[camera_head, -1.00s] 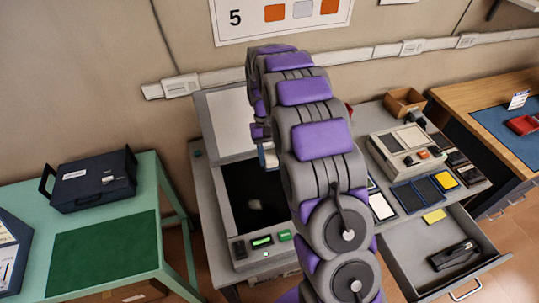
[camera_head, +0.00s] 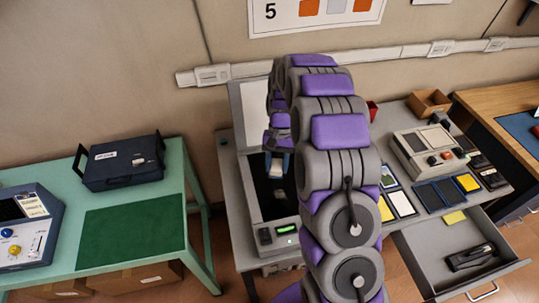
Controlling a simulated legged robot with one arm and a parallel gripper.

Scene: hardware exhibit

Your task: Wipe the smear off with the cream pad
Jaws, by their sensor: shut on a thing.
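An open flatbed machine with a dark glass plate (camera_head: 262,210) stands on the grey desk left of my arm. A small pale smear (camera_head: 277,193) shows on the glass. My gripper (camera_head: 278,167) hangs over the far part of the glass, just beyond the smear in the picture. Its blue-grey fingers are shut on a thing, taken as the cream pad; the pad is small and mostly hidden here. I cannot tell whether it touches the glass. My arm covers the right side of the machine.
The raised lid (camera_head: 248,115) stands behind the glass. Right of my arm are several framed pads (camera_head: 428,196), a grey button device (camera_head: 428,150) and an open drawer (camera_head: 440,255). A green table (camera_head: 185,180) with a dark case (camera_head: 122,162) is left.

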